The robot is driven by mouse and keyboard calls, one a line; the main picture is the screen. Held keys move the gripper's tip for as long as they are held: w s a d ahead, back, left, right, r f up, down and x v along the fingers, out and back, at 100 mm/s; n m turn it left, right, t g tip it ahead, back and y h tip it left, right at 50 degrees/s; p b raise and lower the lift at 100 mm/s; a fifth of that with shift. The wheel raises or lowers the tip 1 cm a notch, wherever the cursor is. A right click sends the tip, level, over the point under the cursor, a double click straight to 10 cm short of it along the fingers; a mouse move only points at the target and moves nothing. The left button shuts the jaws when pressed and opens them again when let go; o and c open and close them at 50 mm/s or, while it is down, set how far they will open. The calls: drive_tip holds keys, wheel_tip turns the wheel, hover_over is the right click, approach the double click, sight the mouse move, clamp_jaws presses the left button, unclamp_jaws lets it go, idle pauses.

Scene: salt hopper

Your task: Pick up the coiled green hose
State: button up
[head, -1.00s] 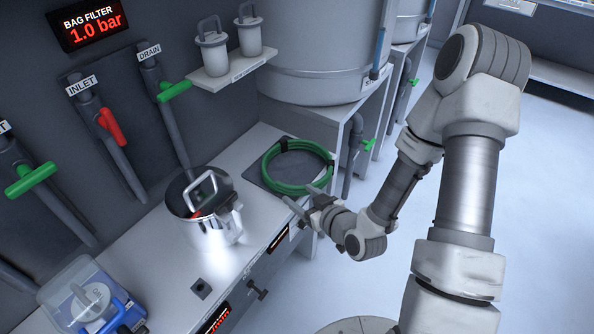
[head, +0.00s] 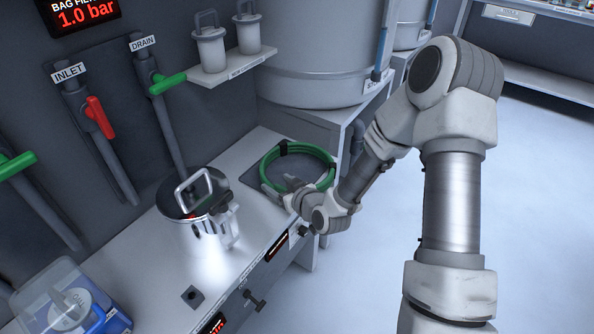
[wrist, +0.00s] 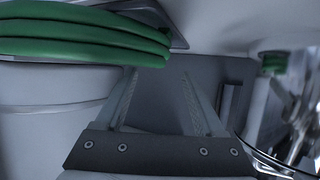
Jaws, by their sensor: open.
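The coiled green hose (head: 318,153) lies on a dark mat (head: 252,178) on the counter, with black ties around it. The hose strands (wrist: 80,42) show there at the upper left, beyond and beside the left finger. Whether a finger touches the hose I cannot tell.
A steel pot (head: 196,225) with a lid and handle stands left of the mat. A blue-and-clear container (head: 75,308) sits at the lower left. A large grey vessel (head: 310,60) rises behind the hose. Inlet and drain valves are on the wall. The counter's front edge is below my gripper.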

sight(270, 178)
drive_tip(key=x, duration=0.5)
drive_tip(key=shift+w+a+f+b, duration=0.1)
drive_tip(key=shift+b, duration=0.3)
clamp_jaws()
idle(1.0)
